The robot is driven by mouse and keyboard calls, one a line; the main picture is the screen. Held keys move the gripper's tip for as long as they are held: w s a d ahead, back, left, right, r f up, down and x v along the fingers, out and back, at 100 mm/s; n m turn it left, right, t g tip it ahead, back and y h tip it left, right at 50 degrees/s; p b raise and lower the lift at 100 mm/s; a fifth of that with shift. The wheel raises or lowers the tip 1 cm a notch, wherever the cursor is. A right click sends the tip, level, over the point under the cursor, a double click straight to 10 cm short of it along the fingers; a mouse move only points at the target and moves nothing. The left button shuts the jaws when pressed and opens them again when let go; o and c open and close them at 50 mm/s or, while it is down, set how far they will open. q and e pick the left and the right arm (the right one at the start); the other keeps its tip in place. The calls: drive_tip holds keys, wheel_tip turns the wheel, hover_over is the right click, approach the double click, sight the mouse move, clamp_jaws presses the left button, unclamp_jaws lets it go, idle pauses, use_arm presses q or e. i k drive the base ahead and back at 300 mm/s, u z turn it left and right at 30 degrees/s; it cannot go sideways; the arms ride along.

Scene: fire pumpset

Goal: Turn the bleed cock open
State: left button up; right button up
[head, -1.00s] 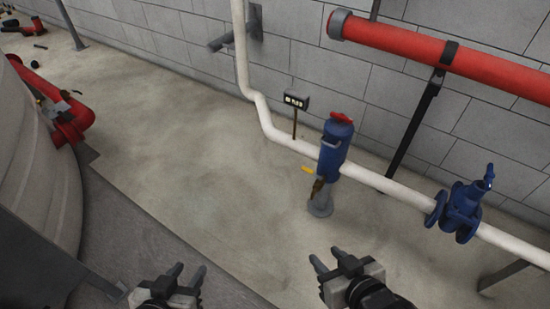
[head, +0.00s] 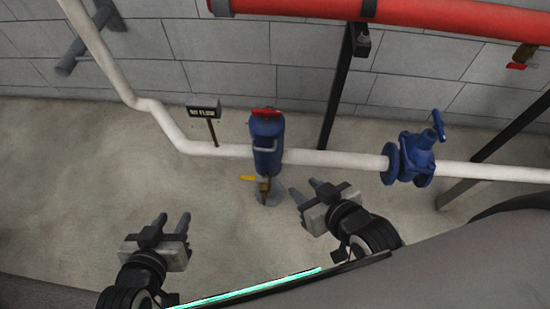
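The bleed cock (head: 264,186) is a small brass valve low on the front of a blue cylindrical unit (head: 267,145). Its yellow lever (head: 248,178) sticks out to the left, roughly level. A grey base (head: 271,198) stands under it on the floor. My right gripper (head: 306,190) is open and empty, just right of the cock and apart from it. My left gripper (head: 172,223) is open and empty, left of the cock and nearer to me.
A white pipe (head: 335,158) runs through the blue unit along the block wall. A blue valve (head: 410,160) sits on it at right. A small sign (head: 203,108) stands behind at left. A red pipe (head: 450,18) crosses above. The floor left of the cock is clear.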

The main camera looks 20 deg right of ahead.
sight(246, 178)
drive_tip(key=z, duration=0.1)
drive_tip(key=i, duration=0.1)
drive_tip(key=z, duration=0.1)
drive_tip(key=k, duration=1.65)
drive_tip(key=u, duration=1.35)
drive_tip(key=i, duration=1.65)
drive_tip(key=z, duration=1.4)
